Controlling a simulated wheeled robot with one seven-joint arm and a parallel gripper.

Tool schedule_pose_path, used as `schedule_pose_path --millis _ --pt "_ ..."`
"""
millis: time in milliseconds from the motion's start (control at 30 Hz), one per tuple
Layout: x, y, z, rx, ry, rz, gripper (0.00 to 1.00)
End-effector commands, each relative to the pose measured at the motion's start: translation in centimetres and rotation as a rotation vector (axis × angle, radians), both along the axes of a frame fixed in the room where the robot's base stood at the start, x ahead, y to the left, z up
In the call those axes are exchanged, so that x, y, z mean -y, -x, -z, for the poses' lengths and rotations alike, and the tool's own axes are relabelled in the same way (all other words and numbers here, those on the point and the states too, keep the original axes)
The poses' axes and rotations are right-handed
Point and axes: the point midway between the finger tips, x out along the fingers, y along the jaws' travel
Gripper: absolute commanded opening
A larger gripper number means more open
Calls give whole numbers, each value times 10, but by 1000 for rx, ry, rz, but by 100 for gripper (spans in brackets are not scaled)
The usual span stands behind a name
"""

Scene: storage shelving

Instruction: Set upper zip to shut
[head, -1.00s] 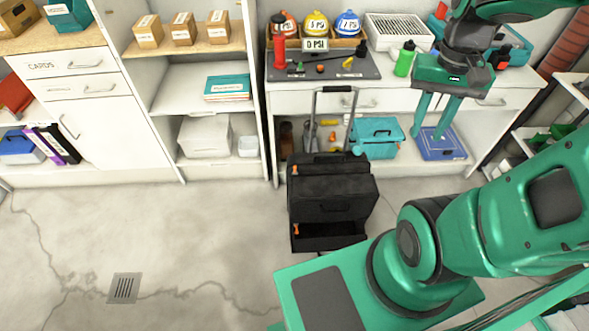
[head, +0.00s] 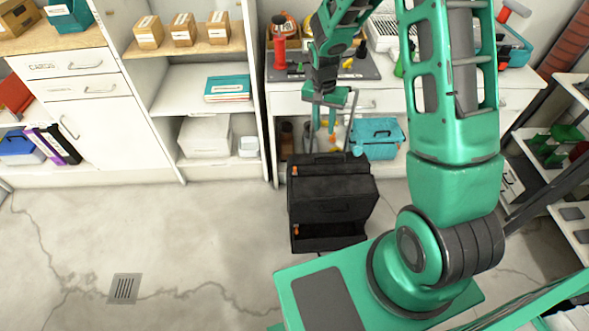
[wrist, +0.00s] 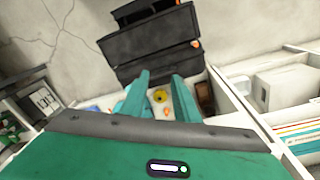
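A black wheeled bag (head: 330,190) stands upright on the floor in the head view, with a tall handle behind it. An orange upper zip pull (head: 294,169) sits at its upper left edge; a lower zip pull (head: 296,230) is at its lower left. The lower section gapes open at the front; I cannot tell how far the upper zip is open. My gripper (head: 324,127) points down above and behind the bag, apart from it. Its fingers are apart and empty. The wrist view shows the bag (wrist: 155,45) beyond my gripper (wrist: 161,76), with an orange pull (wrist: 195,44).
A white counter (head: 385,100) with a dark mat and goods stands behind the bag. A teal case (head: 377,137) sits on the shelf below it. White shelving (head: 205,85) is at the left, a rack (head: 555,150) at the right. The floor left of the bag is clear.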

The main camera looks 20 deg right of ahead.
Motion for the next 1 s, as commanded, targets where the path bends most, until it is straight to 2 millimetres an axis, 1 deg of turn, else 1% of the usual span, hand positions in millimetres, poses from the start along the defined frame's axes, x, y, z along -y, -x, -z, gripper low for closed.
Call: schedule_pose_path --millis 33,100,200,300,400,500,667,733,1000 --pt "-13 -7 22 -5 -11 7 28" --pt "-29 -17 48 -2 -26 23 28" --pt "-49 -27 82 1 -46 48 28" --pt "-67 -33 109 3 -65 71 28" --pt "-79 -37 126 6 -77 87 28" --pt "-85 -38 135 7 -84 95 28" --pt "-86 -38 148 6 -87 98 28" --pt "-86 -38 157 6 -87 98 28" --pt "-85 -38 204 6 -86 98 28"
